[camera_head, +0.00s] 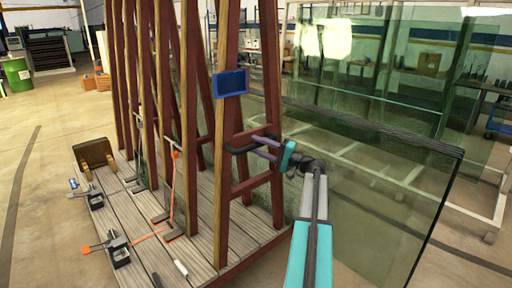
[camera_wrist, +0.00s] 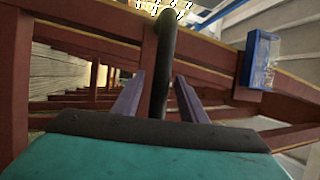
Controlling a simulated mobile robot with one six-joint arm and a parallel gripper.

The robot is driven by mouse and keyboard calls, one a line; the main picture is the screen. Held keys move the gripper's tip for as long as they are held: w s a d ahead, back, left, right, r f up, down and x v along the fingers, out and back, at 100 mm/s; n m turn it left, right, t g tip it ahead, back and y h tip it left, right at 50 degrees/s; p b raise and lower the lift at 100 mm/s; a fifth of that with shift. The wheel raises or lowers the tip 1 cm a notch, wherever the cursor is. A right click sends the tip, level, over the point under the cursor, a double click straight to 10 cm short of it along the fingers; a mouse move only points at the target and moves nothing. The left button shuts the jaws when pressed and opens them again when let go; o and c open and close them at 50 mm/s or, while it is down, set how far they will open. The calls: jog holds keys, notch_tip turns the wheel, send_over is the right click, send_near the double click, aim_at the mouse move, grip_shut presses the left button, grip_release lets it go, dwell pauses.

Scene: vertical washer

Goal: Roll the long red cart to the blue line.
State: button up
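The long red cart (camera_head: 248,188) has tall red slanted posts on a grey plank deck and fills the left and middle of the head view. Its red beams (camera_wrist: 60,38) also cross the wrist view. A black bar handle (camera_wrist: 163,70) sticks out from the cart. My gripper (camera_head: 254,146) reaches it from the right. In the wrist view, its two purple fingers (camera_wrist: 160,78) stand on either side of the bar, with gaps visible, so it looks open around the bar. I cannot make out a line that is clearly blue on the floor.
A large glass pane (camera_head: 385,200) stands close right of the cart, behind my arm. A blue box (camera_head: 231,83) hangs on a post. Clamps (camera_head: 118,250) and an orange strap lie on the deck. A green barrel (camera_head: 18,74) stands far left. The left floor is open, with a dark line (camera_head: 22,185).

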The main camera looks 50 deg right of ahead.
jog(key=b+v, duration=0.1)
jog(key=v, duration=1.1)
jog(key=shift+s, duration=0.45)
jog(key=shift+w+f, duration=0.1)
